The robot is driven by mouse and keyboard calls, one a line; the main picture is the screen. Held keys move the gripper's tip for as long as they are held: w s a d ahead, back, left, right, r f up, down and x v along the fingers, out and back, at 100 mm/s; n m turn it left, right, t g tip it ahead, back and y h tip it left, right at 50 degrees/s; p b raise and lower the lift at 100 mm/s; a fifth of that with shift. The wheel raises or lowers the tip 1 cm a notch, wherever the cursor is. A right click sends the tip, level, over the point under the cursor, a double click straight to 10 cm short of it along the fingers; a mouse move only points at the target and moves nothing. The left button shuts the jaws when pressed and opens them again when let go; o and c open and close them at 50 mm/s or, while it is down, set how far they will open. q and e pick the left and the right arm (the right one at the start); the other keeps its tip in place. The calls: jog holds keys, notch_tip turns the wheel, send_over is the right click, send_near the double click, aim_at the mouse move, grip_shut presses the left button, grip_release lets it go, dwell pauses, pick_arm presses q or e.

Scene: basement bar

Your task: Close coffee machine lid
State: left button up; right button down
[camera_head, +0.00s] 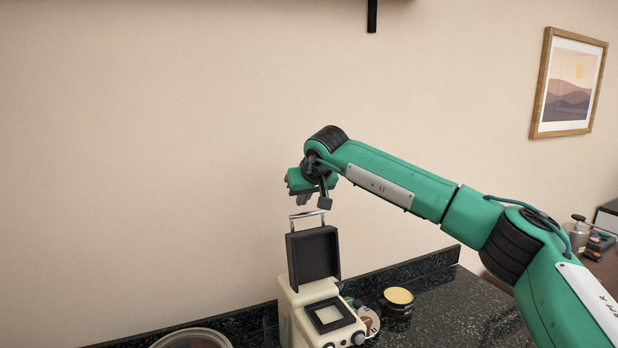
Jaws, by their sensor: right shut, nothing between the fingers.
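A cream coffee machine (290,312) stands on the dark counter at the bottom middle. Its black lid (313,256) is raised and stands nearly upright, with a metal handle (306,214) at its top edge. A square opening (329,314) shows in the machine's top in front of the lid. My right gripper (323,203) comes in from the right and hangs just above the lid's handle. It is shut and empty, and seems apart from the handle. My left gripper is not in view.
A dark speckled counter (455,310) with a low back edge runs along the beige wall. A black cup-like container (398,300) stands right of the machine, and a round bowl (190,339) at lower left. A framed picture (569,84) hangs at right.

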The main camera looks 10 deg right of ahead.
jog(key=s, duration=0.1)
jog(key=s+p, duration=0.1)
jog(key=s, duration=0.1)
jog(key=shift+s+d+f+p, duration=0.2)
jog(key=shift+d+f+p, duration=0.1)
jog(key=shift+d, duration=0.05)
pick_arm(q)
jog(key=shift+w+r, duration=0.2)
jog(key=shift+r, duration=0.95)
pick_arm(e)
jog(key=shift+a+f, duration=0.1)
jog(key=shift+f, duration=0.05)
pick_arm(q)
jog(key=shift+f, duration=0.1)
